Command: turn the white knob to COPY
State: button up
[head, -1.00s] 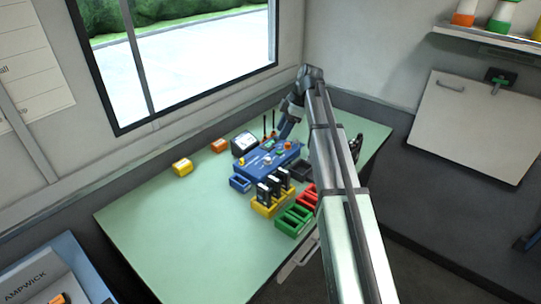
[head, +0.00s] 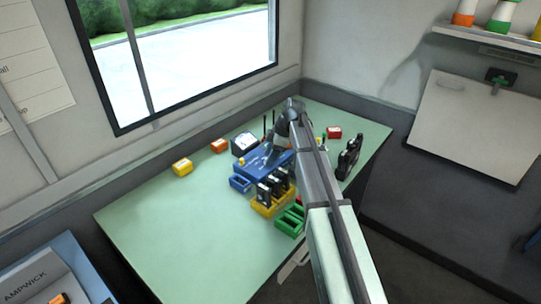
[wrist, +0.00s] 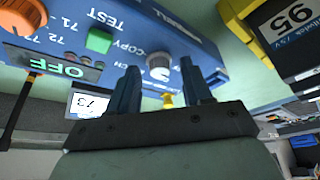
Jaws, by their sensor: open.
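The white knob (wrist: 158,64) sits on the blue console (wrist: 205,48), which also shows in the head view (head: 255,172). In the wrist view the word COPY is printed left of the knob, near a green square button (wrist: 99,40). My gripper (wrist: 160,67) is open, with one dark finger on each side of the knob in the picture. I cannot tell whether the fingers touch it or reach down around it. The knob's pointer direction is unclear. In the head view my arm hides the right part of the console and the knob.
Beside the console stand a yellow rack (head: 262,208) of black radios, a green rack (head: 287,224) and a blue tray (head: 239,183). Black radios (head: 348,157) and a red box (head: 334,132) are at the right. A thin antenna (wrist: 20,110) rises near the console.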

jog(key=shift+c, duration=0.3)
grip_shut()
